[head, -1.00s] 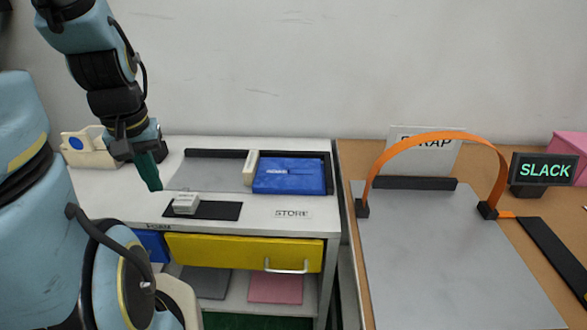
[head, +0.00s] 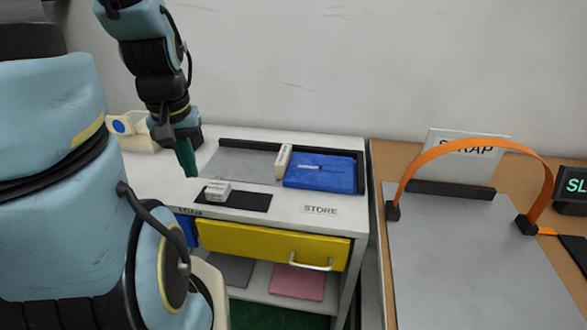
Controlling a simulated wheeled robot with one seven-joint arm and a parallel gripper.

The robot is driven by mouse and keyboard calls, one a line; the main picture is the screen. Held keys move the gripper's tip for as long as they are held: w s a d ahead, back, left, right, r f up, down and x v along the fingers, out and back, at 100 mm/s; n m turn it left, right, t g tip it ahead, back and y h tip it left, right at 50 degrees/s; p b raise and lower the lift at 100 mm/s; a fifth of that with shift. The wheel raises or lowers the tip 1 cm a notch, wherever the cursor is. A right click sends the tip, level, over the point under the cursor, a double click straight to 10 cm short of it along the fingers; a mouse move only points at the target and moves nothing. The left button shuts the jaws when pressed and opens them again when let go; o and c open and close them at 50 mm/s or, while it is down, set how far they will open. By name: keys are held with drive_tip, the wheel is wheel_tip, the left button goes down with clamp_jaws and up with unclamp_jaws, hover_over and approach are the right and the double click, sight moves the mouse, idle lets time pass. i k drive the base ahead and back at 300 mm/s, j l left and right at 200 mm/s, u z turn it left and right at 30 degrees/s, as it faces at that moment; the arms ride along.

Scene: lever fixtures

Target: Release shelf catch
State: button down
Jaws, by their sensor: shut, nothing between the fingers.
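My gripper (head: 186,160) has teal fingers and is shut with nothing in it. It points down over the left part of the white cabinet top, left of and behind a small pale block (head: 217,190) on a black strip. The two are apart. A cream upright piece (head: 284,160) stands against the left side of a blue case (head: 320,173) in a black-edged grey tray area. Which of these pieces is the shelf catch I cannot tell. My arm hides the cabinet's left side.
Below are a yellow drawer (head: 273,241) with a metal handle and an open shelf with a pink sheet (head: 297,281). At right, an orange strap (head: 478,146) arches over a grey plate.

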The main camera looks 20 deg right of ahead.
sight(218, 191)
drive_tip(key=j+u, duration=0.2)
drive_tip(key=u, duration=0.15)
drive_tip(key=i+j+u, duration=0.1)
drive_tip(key=u, duration=0.25)
drive_tip(key=i+j+u, duration=0.1)
drive_tip(key=u, duration=0.3)
drive_tip(key=j, duration=0.1)
